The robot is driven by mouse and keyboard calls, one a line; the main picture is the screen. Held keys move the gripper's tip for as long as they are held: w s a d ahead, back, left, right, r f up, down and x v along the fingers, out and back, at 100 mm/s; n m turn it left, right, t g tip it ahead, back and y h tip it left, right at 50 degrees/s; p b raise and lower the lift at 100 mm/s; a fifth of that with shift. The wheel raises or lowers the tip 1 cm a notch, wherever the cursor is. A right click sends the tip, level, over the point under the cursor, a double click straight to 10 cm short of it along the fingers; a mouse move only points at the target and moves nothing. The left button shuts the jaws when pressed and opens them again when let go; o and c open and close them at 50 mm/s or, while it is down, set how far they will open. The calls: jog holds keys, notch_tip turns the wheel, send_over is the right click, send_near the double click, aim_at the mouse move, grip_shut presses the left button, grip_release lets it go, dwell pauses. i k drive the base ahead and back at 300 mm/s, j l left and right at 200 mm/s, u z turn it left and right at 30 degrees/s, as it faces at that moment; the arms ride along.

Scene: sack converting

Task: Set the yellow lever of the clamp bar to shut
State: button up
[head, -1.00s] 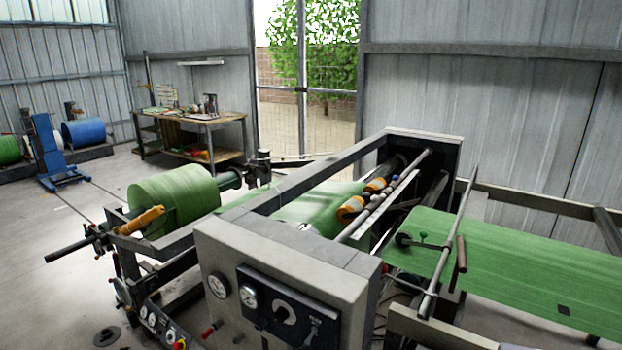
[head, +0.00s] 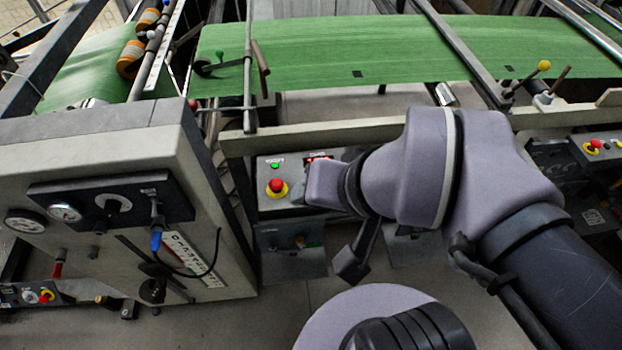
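The yellow lever (head: 543,66) shows at the upper right of the head view: a short rod tipped with a yellow ball, leaning up to the right. It is at the near end of the clamp bar (head: 460,50), a grey bar crossing the green web (head: 340,48). My arm covers the middle right. A dark part at its end, which looks like my gripper (head: 352,264), hangs low in the middle, well left of and below the lever and apart from it. Its fingers are not clear, so I cannot tell whether it is open or shut.
A grey machine cabinet with gauges (head: 105,205) stands at the left. A pale rail (head: 330,135) runs along the web's near side. A control box with a red stop button (head: 277,186) is behind my wrist. Another control box (head: 598,148) is at the right.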

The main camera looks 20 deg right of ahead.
aim_at(544, 65)
jog(key=z, duration=1.8)
